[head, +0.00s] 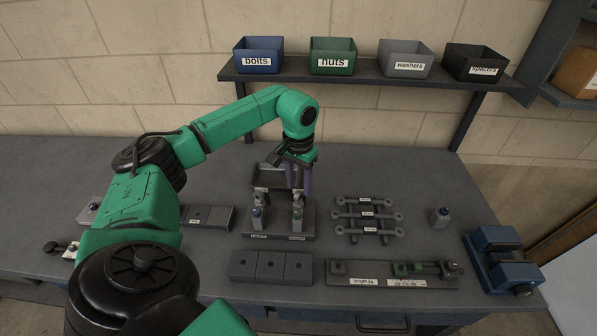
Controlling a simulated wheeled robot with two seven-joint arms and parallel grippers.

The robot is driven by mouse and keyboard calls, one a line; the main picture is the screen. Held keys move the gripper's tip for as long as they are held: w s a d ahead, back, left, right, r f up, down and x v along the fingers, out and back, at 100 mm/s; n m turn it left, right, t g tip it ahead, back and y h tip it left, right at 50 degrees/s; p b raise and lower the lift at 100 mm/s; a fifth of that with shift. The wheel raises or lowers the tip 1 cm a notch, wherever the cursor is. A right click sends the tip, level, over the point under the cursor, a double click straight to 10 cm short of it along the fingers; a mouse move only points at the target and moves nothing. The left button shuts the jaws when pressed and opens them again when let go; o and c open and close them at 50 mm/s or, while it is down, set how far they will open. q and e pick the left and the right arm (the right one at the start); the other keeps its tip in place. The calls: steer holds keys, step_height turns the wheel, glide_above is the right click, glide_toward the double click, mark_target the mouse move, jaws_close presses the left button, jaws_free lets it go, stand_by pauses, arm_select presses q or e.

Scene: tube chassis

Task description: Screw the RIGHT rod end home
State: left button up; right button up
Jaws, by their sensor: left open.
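My left gripper (298,192) points down with open fingers over the right part of a dark stand (278,237), close above a small bottle-like item (298,216) there. Whether it touches that item cannot be told. My left gripper is apart from this board. My right gripper is not in view.
A rack of several rods (368,214) lies right of the stand. A small bottle (440,217) and a blue vise (500,258) are farther right. A grey block (270,267) lies in front. Labelled bins (333,56) line the shelf. The rear right tabletop is clear.

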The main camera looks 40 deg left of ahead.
arm_select(q)
steer(key=n, duration=0.3)
steer(key=shift+n+p, duration=0.3)
steer(key=n, duration=0.5)
steer(key=shift+n+p, duration=0.3)
steer(key=n, duration=0.5)
steer(key=n+p, duration=0.1)
steer(key=n, duration=0.4)
steer(key=shift+n, duration=1.1)
steer(key=n+p, duration=0.1)
steer(key=n, duration=0.5)
steer(key=shift+n, duration=0.4)
steer(key=n+p, duration=0.1)
steer(key=n, duration=0.6)
steer(key=shift+n, duration=0.3)
steer(key=shift+f, duration=0.1)
